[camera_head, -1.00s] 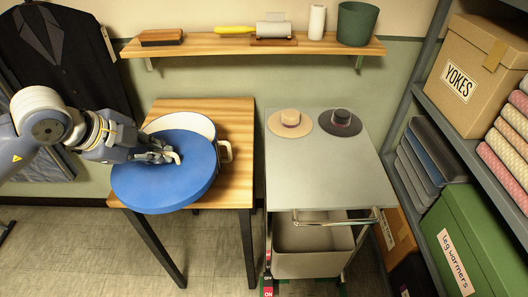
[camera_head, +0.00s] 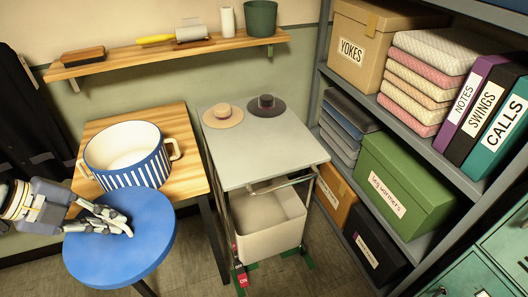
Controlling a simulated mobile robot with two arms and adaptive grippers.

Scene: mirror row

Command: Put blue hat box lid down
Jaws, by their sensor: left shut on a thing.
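The blue hat box lid (camera_head: 140,252) is a wide round disc in the lower left of the head view. My left gripper (camera_head: 122,224) is shut on it from the left, its fingers over the top of the disc. The lid is held in front of the wooden table's near edge, apart from the hat box. The hat box (camera_head: 130,158) is round with blue and white stripes and handles. It stands open on the wooden table (camera_head: 182,125), its pale inside showing. My right gripper is not in view.
A grey-topped cart (camera_head: 262,145) with a tan hat (camera_head: 222,115) and a dark hat (camera_head: 266,106) at its back stands right of the table. Its front top is bare. Shelves (camera_head: 425,150) with boxes and binders stand at right. A wall shelf (camera_head: 160,55) hangs above.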

